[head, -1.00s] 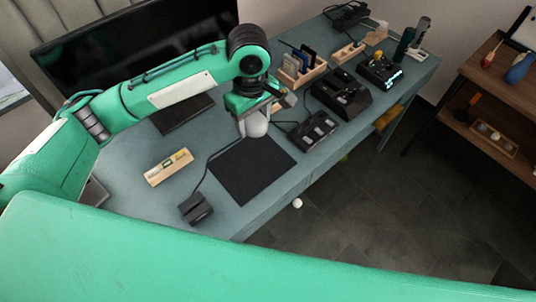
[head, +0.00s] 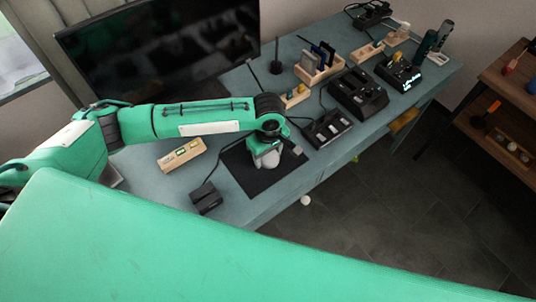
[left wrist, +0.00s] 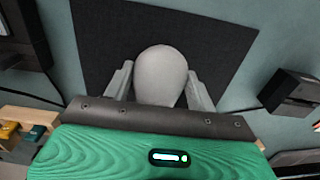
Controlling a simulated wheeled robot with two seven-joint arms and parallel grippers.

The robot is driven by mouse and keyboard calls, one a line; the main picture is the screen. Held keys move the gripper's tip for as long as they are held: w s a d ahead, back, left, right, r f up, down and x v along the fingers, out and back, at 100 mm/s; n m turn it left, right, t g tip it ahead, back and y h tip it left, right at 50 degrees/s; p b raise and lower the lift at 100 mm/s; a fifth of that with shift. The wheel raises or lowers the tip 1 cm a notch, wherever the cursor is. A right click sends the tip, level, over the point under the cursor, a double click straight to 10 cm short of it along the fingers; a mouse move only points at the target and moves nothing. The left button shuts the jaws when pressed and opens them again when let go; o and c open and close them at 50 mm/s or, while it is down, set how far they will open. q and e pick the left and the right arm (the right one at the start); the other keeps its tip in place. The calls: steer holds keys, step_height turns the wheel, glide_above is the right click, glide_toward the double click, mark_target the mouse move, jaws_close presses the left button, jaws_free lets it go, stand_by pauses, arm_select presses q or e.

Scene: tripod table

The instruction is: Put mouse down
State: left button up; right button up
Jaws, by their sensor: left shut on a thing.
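My left gripper (head: 267,160) is over the black mouse pad (head: 240,175) on the grey-blue desk. In the left wrist view its two fingers (left wrist: 158,88) stand on either side of a pale rounded mouse (left wrist: 160,75) and are shut on it. The mouse is low over the pad; whether it touches the pad I cannot tell. The pad (left wrist: 90,30) also fills much of the left wrist view. In the head view the arm and gripper hide most of the mouse. My right gripper does not show.
A black box-like device (head: 206,197) with a cable stands left of the pad. A wooden block (head: 182,155) lies behind it. Black devices (head: 327,128) and a wooden organizer (head: 319,68) are at the right and back. A monitor (head: 160,50) stands behind. A small white ball (head: 305,200) is on the floor.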

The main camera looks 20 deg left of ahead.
arm_select(q)
steer(key=shift+f, duration=0.55)
steer(key=o, duration=1)
step_height(320, 180, up, 11)
steer(key=shift+r, duration=0.6)
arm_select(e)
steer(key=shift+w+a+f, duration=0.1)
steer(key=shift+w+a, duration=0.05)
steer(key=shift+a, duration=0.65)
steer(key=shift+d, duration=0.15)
